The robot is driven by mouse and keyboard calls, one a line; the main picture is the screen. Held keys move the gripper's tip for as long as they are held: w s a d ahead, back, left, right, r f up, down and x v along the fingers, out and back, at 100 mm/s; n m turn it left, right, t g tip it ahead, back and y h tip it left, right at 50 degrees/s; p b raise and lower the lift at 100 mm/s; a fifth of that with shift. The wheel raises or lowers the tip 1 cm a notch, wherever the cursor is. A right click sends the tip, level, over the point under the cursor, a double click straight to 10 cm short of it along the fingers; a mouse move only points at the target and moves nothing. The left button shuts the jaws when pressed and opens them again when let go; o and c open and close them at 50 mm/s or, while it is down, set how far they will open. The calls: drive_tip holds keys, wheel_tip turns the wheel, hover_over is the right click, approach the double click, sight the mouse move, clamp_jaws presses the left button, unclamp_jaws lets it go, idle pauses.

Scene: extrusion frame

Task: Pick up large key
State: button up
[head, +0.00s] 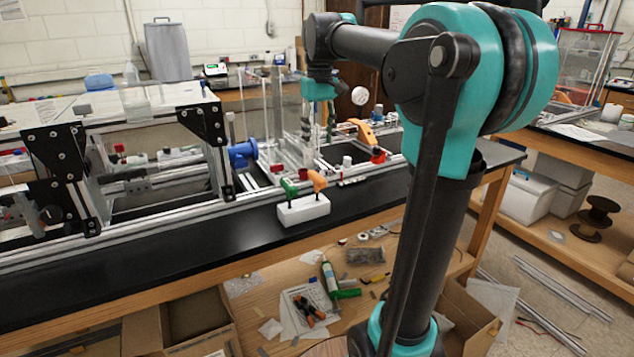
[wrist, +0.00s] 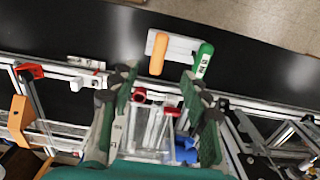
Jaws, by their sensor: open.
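A white block (head: 303,211) stands on the black bench top near its front edge. It holds a green-handled key (head: 289,187) and an orange-handled key (head: 317,180), both upright with handles up. I cannot tell which one is the large key. In the wrist view, the white block (wrist: 178,45) is beyond my fingertips, with the orange handle (wrist: 158,54) to the left and the green handle (wrist: 203,60) to the right. My gripper (wrist: 160,82) is open and empty. In the head view, my gripper (head: 317,138) hangs above and behind the block, apart from both keys.
An aluminium extrusion frame (head: 150,215) runs along the bench behind the block. A blue fitting (head: 241,153) and clear upright panels stand near my gripper. An orange bracket (head: 363,133) is to the right. The black bench top (head: 170,250) left of the block is clear.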

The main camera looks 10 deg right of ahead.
sight(318, 176)
wheel_tip(318, 176, down, 11)
drive_tip(key=shift+w+f, duration=0.15)
drive_tip(key=f, duration=0.2)
drive_tip(key=w+f, duration=0.1)
drive_tip(key=f, duration=0.1)
drive_tip(key=shift+a+f, duration=0.15)
drive_tip(key=shift+f, duration=0.55)
clamp_jaws()
